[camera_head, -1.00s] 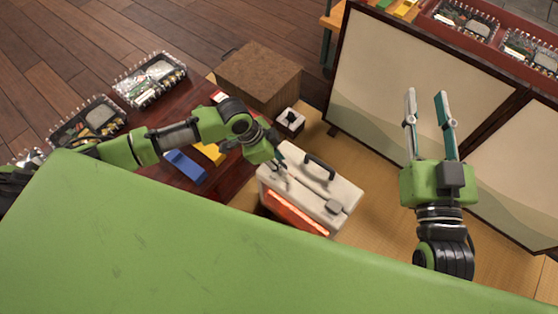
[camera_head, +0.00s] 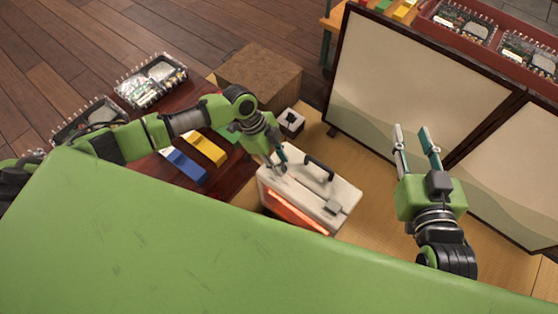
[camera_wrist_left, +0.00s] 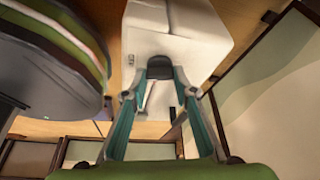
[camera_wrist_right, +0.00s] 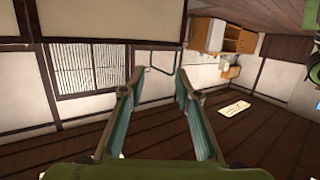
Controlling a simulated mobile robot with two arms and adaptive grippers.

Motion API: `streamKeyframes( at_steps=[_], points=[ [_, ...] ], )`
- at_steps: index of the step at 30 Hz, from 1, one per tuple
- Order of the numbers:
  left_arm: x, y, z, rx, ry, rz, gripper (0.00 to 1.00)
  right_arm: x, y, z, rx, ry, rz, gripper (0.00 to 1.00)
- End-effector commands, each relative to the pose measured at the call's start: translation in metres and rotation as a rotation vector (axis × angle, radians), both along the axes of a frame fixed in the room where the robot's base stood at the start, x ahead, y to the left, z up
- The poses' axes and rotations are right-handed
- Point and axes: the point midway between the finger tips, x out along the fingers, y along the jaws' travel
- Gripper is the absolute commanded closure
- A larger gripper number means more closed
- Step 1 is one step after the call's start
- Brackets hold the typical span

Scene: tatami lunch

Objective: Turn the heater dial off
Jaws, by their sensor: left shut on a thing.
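The heater (camera_head: 300,185) is a white box with a black carry handle (camera_head: 319,167) and a front that glows orange (camera_head: 296,212). My left gripper (camera_head: 278,167) is at the left end of the heater's top. In the left wrist view, its fingertips close around a dark rounded part, which appears to be the dial (camera_wrist_left: 160,66), against the white heater (camera_wrist_left: 175,30). The dial's setting cannot be read. The fingers hide most of it in the head view. My right gripper (camera_head: 411,130) is open and empty, raised right of the heater.
A brown box (camera_head: 258,75) and a small white cube-like item (camera_head: 291,122) stand behind the heater. A dark red table (camera_head: 218,178) with blue and yellow blocks is at left. A folding screen (camera_head: 425,85) stands at back right. Tatami lies clear beside the heater.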

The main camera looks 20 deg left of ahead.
Motion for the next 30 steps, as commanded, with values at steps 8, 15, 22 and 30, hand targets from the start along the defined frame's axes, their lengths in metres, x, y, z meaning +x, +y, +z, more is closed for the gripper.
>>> streamKeyframes(
  at_steps=[8, 15, 22, 30],
  points=[
    [0.002, -0.001, -0.001, -0.001, 0.000, -0.191, 0.95, 0.005, 0.004, 0.019, 0.023, -0.092, 0.006, 0.70],
    [0.002, -0.001, -0.001, -0.001, -0.001, -0.287, 0.95, 0.007, 0.007, 0.034, 0.039, -0.155, 0.011, 0.70],
    [0.002, -0.001, 0.000, 0.000, -0.001, -0.319, 0.95, 0.007, 0.008, 0.039, 0.045, -0.177, 0.012, 0.70],
    [0.002, -0.001, 0.000, 0.000, -0.001, -0.321, 0.95, 0.007, 0.008, 0.040, 0.046, -0.180, 0.013, 0.70]
  ],
)
